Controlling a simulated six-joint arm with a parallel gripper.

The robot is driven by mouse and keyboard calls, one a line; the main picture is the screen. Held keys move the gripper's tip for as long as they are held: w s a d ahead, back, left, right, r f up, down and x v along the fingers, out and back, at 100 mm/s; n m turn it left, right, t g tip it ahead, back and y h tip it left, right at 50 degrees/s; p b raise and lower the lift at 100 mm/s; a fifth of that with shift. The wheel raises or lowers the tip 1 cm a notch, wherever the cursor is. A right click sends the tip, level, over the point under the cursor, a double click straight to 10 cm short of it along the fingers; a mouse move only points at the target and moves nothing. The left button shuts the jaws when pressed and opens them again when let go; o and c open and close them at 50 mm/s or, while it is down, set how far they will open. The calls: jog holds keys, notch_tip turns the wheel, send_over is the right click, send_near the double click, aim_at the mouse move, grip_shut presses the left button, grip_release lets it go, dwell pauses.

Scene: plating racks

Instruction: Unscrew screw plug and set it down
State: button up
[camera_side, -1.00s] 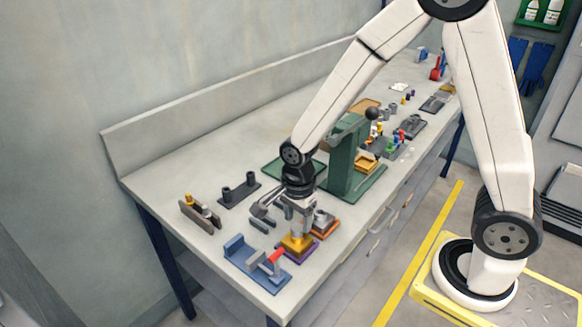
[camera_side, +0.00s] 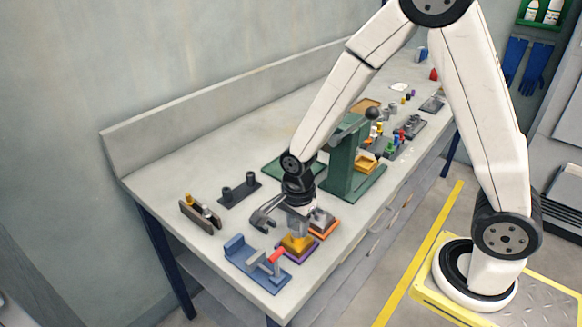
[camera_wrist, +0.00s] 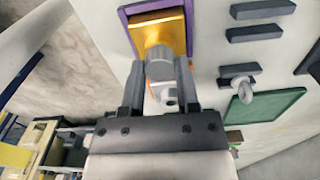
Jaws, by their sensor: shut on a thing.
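A grey round screw plug (camera_wrist: 159,66) stands at a yellow block (camera_wrist: 160,33) on a purple base (camera_wrist: 122,14) in the wrist view. My gripper (camera_wrist: 160,72) is shut on the plug, one dark finger on each side. In the side view my gripper (camera_side: 297,228) points down just above the yellow block (camera_side: 296,244), which sits on the purple base near the bench's front edge. The fingers hide most of the plug there. I cannot tell whether the plug is still seated in the block.
A blue fixture with a red part (camera_side: 276,256) stands close in front. An orange plate (camera_side: 331,229) with a grey block is just right. The green press (camera_side: 342,175) stands behind. A dark two-peg rack (camera_side: 239,192) and brown holder (camera_side: 200,217) are left, with bare bench between.

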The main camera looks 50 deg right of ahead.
grip_shut()
jog(key=shift+n, duration=0.3)
jog(key=n, duration=0.8)
jog(key=shift+n, duration=0.3)
jog(key=n, duration=0.5)
jog(key=shift+n, duration=2.1)
